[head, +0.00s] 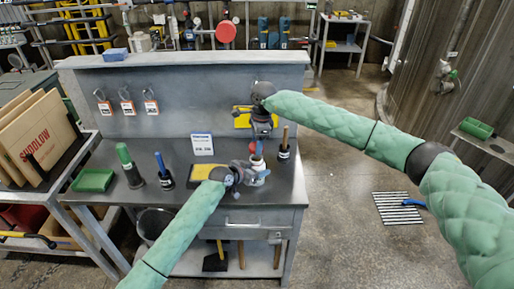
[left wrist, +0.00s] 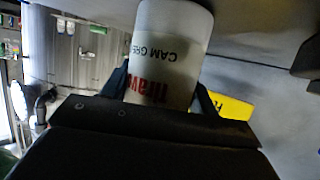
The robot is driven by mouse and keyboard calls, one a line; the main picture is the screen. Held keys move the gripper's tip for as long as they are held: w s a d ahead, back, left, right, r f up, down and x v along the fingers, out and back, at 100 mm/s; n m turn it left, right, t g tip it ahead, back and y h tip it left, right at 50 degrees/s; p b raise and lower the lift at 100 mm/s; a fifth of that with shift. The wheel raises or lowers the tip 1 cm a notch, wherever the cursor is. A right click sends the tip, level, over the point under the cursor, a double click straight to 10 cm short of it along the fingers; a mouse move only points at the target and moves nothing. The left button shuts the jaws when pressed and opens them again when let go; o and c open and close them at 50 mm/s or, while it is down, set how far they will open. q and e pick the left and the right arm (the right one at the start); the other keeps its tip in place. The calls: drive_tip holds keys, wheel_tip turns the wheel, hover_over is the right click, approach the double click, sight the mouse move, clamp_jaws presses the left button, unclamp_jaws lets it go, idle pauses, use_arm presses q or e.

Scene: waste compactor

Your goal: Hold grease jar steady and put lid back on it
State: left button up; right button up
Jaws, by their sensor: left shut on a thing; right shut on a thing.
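The grease jar is a white cylinder with dark and red print, and it fills the upper middle of the left wrist view (left wrist: 172,45). In the head view the jar (head: 258,178) is small, above the front part of the workbench. My left gripper (head: 240,172) is shut on the jar, with a finger on each side of it in the left wrist view. My right gripper (head: 262,132) is above the jar, pointing down, shut on the lid (head: 253,147), a small reddish piece just over the jar. Whether lid and jar touch is too small to tell.

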drive_tip(key=shift+f, duration=1.1)
drive_tip(key=shift+f, duration=0.9)
drive_tip(key=shift+f, duration=0.5)
use_arm(q)
clamp_jaws()
use_arm(e)
drive_tip(key=o, duration=0.9)
drive_tip(key=shift+o, duration=0.2)
